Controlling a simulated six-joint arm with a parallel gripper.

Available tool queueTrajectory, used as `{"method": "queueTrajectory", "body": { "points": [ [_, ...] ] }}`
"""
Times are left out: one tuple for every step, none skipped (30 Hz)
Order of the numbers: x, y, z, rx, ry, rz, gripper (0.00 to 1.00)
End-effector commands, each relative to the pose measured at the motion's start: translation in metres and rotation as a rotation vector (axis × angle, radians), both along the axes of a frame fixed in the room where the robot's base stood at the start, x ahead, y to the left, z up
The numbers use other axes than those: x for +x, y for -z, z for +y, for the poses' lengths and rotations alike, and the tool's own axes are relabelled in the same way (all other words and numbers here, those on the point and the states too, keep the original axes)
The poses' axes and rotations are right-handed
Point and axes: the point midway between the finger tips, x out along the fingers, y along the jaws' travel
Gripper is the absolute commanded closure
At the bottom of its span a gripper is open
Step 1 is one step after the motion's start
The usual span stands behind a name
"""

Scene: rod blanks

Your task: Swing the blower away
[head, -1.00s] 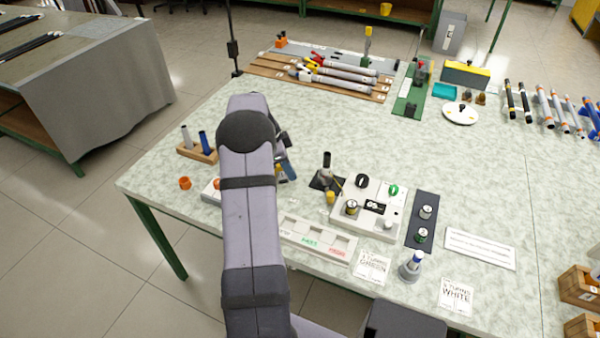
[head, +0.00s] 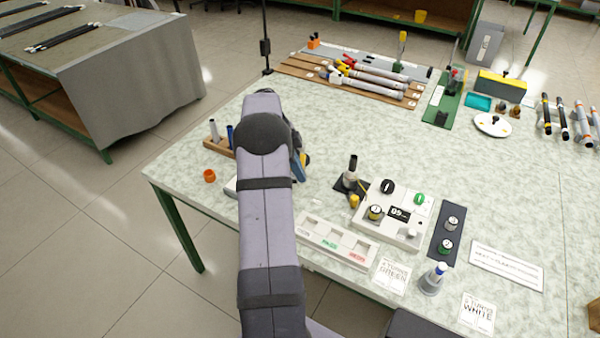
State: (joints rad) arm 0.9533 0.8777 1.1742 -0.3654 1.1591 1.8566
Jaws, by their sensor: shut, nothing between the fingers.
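My arm rises from the bottom of the head view and hides much of the table's left part. My gripper's fingers are hidden behind it. A blue part (head: 299,170), with a bit of yellow and dark beside it, shows at the arm's right edge; it may be the blower, but most of it is covered. I cannot tell whether my gripper touches it. A pale box (head: 231,188) shows partly at the arm's left edge.
A black-topped grey tool (head: 351,170) stands right of the arm, beside a control box (head: 402,232) with knobs. A tray (head: 336,242) with labelled compartments lies in front. A wooden rack (head: 217,146) and orange ring (head: 209,176) are left.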

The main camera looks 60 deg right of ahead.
Motion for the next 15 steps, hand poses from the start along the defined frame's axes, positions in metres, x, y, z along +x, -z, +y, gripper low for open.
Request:
{"method": "queueTrajectory", "body": {
  "points": [
    [0.000, 0.000, 0.000, 0.000, 0.000, 0.000, 1.00],
    [0.000, 0.000, 0.000, 0.000, 0.000, 0.000, 1.00],
    [0.000, -0.001, 0.000, 0.000, 0.000, 0.000, 1.00],
    [0.000, -0.002, 0.000, 0.000, 0.000, 0.000, 1.00],
    [0.001, -0.003, 0.000, 0.000, 0.000, 0.000, 1.00],
    [0.001, -0.005, 0.000, 0.000, 0.000, 0.000, 1.00],
    [0.001, -0.006, 0.000, -0.001, 0.000, 0.000, 1.00],
    [0.002, -0.008, 0.001, -0.001, 0.000, 0.000, 1.00],
    [0.003, -0.012, 0.001, -0.001, 0.000, 0.000, 1.00],
    [0.004, -0.014, 0.001, -0.001, 0.000, 0.000, 1.00],
    [0.005, -0.017, 0.002, -0.001, 0.000, 0.000, 1.00],
    [0.006, -0.022, 0.002, -0.001, -0.001, 0.000, 1.00],
    [0.007, -0.026, 0.003, -0.001, -0.001, 0.000, 1.00],
    [0.009, -0.030, 0.003, -0.001, -0.001, 0.000, 1.00],
    [0.010, -0.035, 0.004, -0.001, -0.002, -0.001, 1.00]
  ]
}}
